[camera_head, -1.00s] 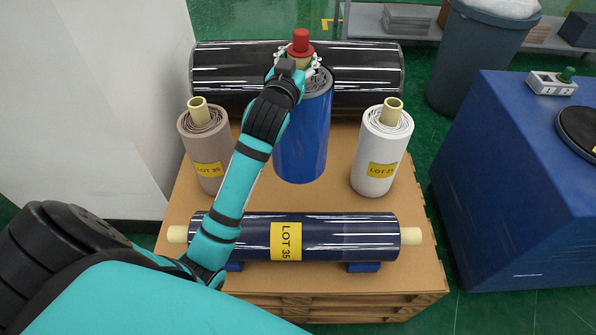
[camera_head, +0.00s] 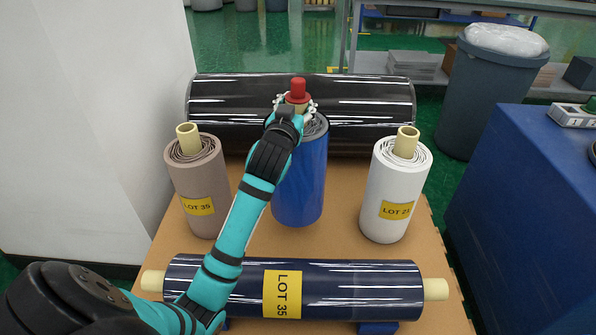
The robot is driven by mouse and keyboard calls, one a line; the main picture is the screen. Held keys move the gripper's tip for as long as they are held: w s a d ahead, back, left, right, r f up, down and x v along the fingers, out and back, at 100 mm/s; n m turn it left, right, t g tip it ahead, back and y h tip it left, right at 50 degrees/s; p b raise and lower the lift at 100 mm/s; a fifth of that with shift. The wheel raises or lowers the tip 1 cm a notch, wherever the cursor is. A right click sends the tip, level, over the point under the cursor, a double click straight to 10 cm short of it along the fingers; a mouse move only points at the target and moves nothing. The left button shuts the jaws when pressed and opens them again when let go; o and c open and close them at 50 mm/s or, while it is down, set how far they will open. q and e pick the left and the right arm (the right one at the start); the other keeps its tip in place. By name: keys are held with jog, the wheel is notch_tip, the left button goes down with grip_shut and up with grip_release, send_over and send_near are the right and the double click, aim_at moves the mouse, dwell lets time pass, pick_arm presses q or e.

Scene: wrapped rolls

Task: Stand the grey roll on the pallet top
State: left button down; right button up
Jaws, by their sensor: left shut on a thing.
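A roll with a grey wound end and a blue wrap (camera_head: 302,190) is upright over the middle of the pallet top (camera_head: 335,232). A tan core with a red plug (camera_head: 298,90) sticks up from its top end. My left gripper (camera_head: 296,106) is shut at this core, just below the red plug. My left arm hides part of the roll's left side. Its lower end appears at the board, but I cannot tell whether it touches. My right gripper is out of view.
A taupe roll (camera_head: 201,180) stands at the left and a white roll (camera_head: 397,175) at the right. A black roll (camera_head: 240,97) lies behind. A dark blue roll (camera_head: 350,285) lies in front on blue chocks. A blue-covered table (camera_head: 530,200) and bin (camera_head: 485,110) are at the right.

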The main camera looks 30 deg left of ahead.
aim_at(297, 161)
pick_arm(q)
notch_tip(297, 161, down, 2)
jog(key=shift+f, duration=0.15)
notch_tip(297, 161, down, 5)
jog(key=shift+f+b, duration=0.1)
jog(key=shift+b, duration=1)
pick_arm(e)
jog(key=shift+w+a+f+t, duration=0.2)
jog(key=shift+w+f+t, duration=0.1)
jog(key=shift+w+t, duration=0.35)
pick_arm(q)
jog(key=shift+f, duration=0.1)
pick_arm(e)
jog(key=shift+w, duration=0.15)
pick_arm(q)
jog(key=c, duration=0.6)
grip_release()
jog(key=shift+f, duration=0.1)
jog(key=shift+o, duration=0.2)
jog(key=p+v, duration=0.1)
jog(key=v, duration=1.1)
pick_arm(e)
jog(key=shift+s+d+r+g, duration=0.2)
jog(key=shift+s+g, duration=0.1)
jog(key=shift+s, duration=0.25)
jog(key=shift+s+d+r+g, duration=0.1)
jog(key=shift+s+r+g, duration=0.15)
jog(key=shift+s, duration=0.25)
